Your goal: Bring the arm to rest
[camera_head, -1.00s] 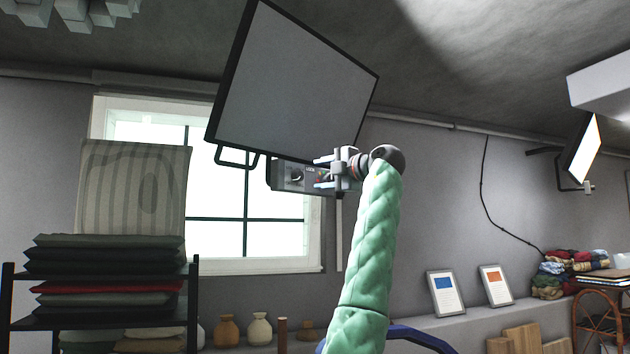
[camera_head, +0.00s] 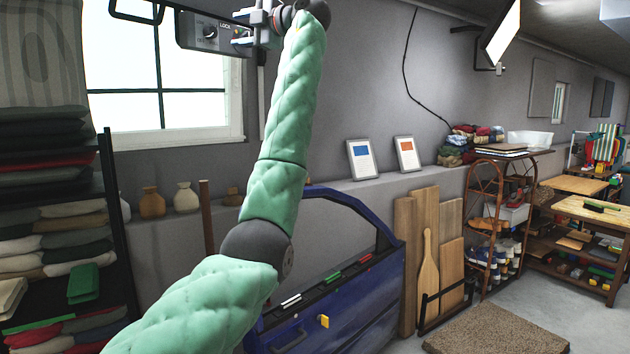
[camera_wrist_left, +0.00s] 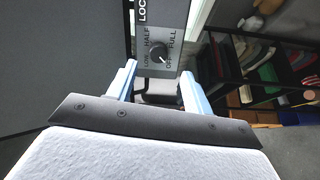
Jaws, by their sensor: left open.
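My left arm rises from the bottom of the head view, and its gripper (camera_head: 243,28) is at the top edge, by the grey control panel (camera_head: 190,30) with a black knob (camera_head: 210,33). In the left wrist view the two light-blue fingers of the gripper (camera_wrist_left: 158,80) are apart with nothing between them. The knob (camera_wrist_left: 158,52) shows just beyond the fingertips, on the panel marked LOW, HALF, FULL and OFF. Whether a finger touches the panel, I cannot tell. My right gripper is in neither view.
A blue car door (camera_head: 365,318) stands behind my arm, with small coloured parts on it. A dark shelf of folded cloth (camera_head: 120,235) is at left. Wooden boards (camera_head: 425,250) and a rattan shelf (camera_head: 500,220) are at right.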

